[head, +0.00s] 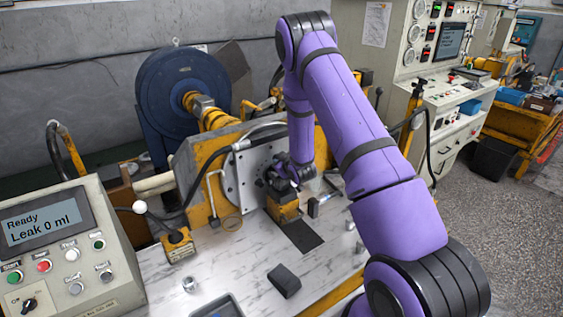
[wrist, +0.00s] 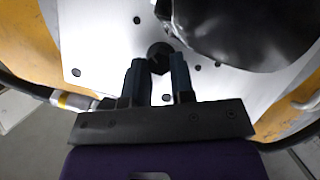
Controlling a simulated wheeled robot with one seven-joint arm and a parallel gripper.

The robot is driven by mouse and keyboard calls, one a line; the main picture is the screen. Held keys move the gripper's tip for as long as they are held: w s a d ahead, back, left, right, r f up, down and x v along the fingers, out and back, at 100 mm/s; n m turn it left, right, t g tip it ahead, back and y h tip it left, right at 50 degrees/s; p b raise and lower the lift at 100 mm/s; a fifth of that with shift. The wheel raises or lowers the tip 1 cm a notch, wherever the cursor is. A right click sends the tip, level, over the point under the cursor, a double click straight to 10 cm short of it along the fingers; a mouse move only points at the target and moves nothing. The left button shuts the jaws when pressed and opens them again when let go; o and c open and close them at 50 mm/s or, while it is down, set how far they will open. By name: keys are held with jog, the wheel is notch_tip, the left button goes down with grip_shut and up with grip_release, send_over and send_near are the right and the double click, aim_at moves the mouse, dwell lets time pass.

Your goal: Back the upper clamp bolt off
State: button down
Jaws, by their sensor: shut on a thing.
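A pale metal plate (head: 240,185) with small dark holes stands upright on the yellow test stand; it also fills much of the wrist view (wrist: 95,45). A dark bolt head (wrist: 160,52) sits against this plate, beside a large black rounded body (wrist: 245,30). My gripper (wrist: 160,68) is shut on the bolt head, with one fingertip on each side of it. In the head view, my gripper (head: 280,178) is at the plate, above a yellow block (head: 284,208). My arm hides part of the area, and the bolt is too small to make out there.
A control box (head: 70,250) reading "Ready, Leak 0 ml" stands at the left. A black block (head: 284,281) and a small metal nut (head: 190,284) lie on the pale bench (head: 235,265). A hose (head: 195,195) curves close by on the left.

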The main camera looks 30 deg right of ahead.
jog(key=shift+n, duration=0.4)
jog(key=shift+h, duration=0.4)
jog(key=c, duration=1)
grip_release()
jog(key=shift+o, duration=0.2)
jog(key=shift+s, duration=0.1)
jog(key=v, duration=1)
jog(key=shift+s, duration=0.35)
